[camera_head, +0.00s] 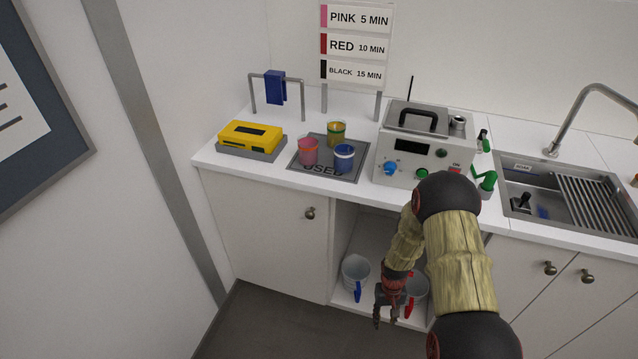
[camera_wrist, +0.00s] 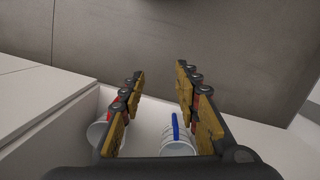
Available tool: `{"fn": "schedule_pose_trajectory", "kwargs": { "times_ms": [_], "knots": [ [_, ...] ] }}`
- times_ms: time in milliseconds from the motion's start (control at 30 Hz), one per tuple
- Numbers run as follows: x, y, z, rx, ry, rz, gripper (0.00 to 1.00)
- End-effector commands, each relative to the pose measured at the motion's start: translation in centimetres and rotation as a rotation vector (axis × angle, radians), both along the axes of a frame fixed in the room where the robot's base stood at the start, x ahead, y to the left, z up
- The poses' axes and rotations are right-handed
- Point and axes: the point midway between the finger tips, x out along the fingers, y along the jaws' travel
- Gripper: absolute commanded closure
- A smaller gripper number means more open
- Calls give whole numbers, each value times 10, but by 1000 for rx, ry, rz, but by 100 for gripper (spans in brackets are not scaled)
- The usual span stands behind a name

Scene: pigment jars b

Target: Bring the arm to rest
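My arm reaches down over the counter front. My gripper (camera_head: 386,304) hangs in front of the open cupboard under the counter, close to the cups on its floor. In the wrist view my gripper (camera_wrist: 158,90) is open, its two fingers well apart with nothing held between them. A pale cup with a blue handle (camera_head: 355,270) stands on the cupboard floor left of the gripper. A pale cup with a red handle (camera_head: 416,290) stands partly hidden behind the gripper and arm. Both cups also show at the bottom of the wrist view.
Pink (camera_head: 308,150), yellow (camera_head: 336,132) and blue (camera_head: 344,157) jars stand on the grey USED mat (camera_head: 301,164). A white machine (camera_head: 405,158), a yellow box (camera_head: 250,134), a towel rail and a sink (camera_head: 520,209) share the counter. Open floor (camera_head: 265,325) lies in front.

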Motion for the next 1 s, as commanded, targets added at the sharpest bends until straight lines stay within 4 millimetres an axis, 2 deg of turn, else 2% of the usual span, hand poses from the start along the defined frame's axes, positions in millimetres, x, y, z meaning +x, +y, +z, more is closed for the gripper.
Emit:
{"fn": "schedule_pose_trajectory", "kwargs": {
  "times_ms": [33, 100, 300, 500, 700, 1000],
  "knots": [
    [-1, 1, 34, -1, 2, -3, 68],
    [-6, 2, 72, -2, 14, -7, 68],
    [-32, 7, 176, -3, 30, -17, 68],
    [-67, 13, 268, -2, 17, -23, 68],
    [-107, 19, 346, 3, -27, -28, 68],
    [-161, 27, 438, 9, -170, -25, 68]
  ]
}}
